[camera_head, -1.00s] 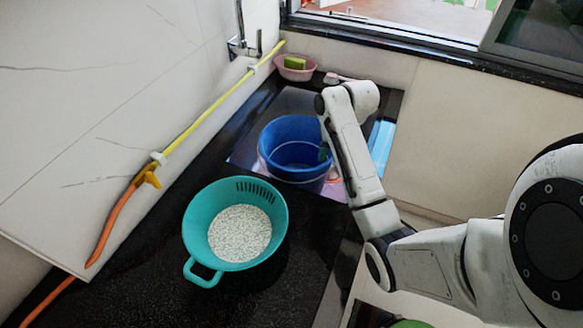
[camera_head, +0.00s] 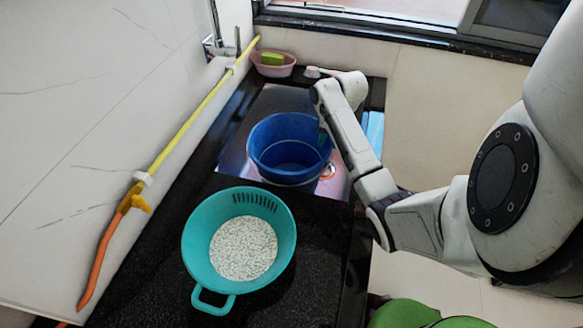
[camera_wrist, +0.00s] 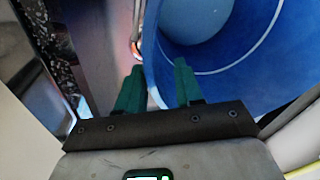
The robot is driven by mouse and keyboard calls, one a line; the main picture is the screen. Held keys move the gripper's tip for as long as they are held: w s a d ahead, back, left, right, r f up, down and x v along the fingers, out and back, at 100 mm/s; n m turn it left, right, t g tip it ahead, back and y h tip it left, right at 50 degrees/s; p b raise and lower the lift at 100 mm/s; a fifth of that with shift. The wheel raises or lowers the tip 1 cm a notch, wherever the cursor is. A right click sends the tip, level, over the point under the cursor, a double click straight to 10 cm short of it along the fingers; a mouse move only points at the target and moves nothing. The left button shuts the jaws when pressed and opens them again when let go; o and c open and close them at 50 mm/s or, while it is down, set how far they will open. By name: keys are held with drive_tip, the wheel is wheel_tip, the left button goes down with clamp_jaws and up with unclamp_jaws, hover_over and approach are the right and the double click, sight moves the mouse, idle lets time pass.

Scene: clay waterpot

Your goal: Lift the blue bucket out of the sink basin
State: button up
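The blue bucket (camera_head: 272,165) stands upright in the sink basin (camera_head: 234,158), behind the teal colander. My gripper (camera_head: 323,136) is at the bucket's right rim, and a bit of green finger shows there against the bucket's inside. In the wrist view, the two green fingers of my gripper (camera_wrist: 158,75) are spread apart, with the rim of the bucket (camera_wrist: 215,40) passing between them. The right finger is over the bucket's inside and the left finger is outside. A gap shows between the fingers. The bucket's base is too unclear to tell whether it touches the basin floor.
A teal colander (camera_head: 203,260) of white grains sits on the black counter (camera_head: 325,250) in front. A pink bowl (camera_head: 273,69) with a sponge is behind the basin. A yellow-orange hose (camera_head: 190,122) runs along the left wall. A green stool (camera_head: 405,313) is at bottom right.

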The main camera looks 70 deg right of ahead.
sight(326, 149)
drive_tip(key=shift+w+a+f, duration=0.1)
drive_tip(key=shift+a+f, duration=0.15)
drive_tip(key=shift+f, duration=0.65)
drive_tip(key=shift+w+a+f, duration=0.1)
drive_tip(key=shift+a+f, duration=0.15)
drive_tip(key=shift+f, duration=0.6)
drive_tip(key=shift+d, duration=0.1)
drive_tip(key=shift+c, duration=0.3)
drive_tip(key=shift+d, duration=0.1)
drive_tip(key=c, duration=0.3)
clamp_jaws()
